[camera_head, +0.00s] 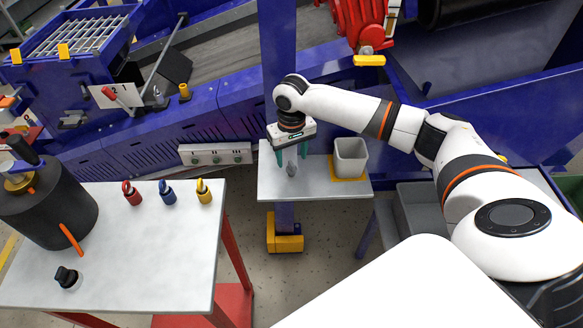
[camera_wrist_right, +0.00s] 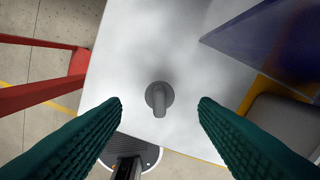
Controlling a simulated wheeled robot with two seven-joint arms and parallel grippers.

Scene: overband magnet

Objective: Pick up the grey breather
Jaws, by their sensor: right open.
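The grey breather (camera_head: 291,169) stands on a small light-grey shelf table in the middle of the head view. In the right wrist view the breather (camera_wrist_right: 159,97) shows from above as a round grey base with a stubby neck. My right gripper (camera_head: 291,152) is open just above it, its green fingers apart. In the right wrist view the open fingertips of the right gripper (camera_wrist_right: 160,101) lie to either side of the breather, with bare gaps between; neither finger touches it. My left gripper is not in view.
A grey square bin (camera_head: 350,158) stands on a yellow base at the shelf's right. A blue post (camera_head: 277,70) rises behind the shelf. A larger table (camera_head: 150,260) at left holds red, blue and yellow padlocks (camera_head: 168,192), a black cylinder (camera_head: 50,208) and a black knob (camera_head: 67,277).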

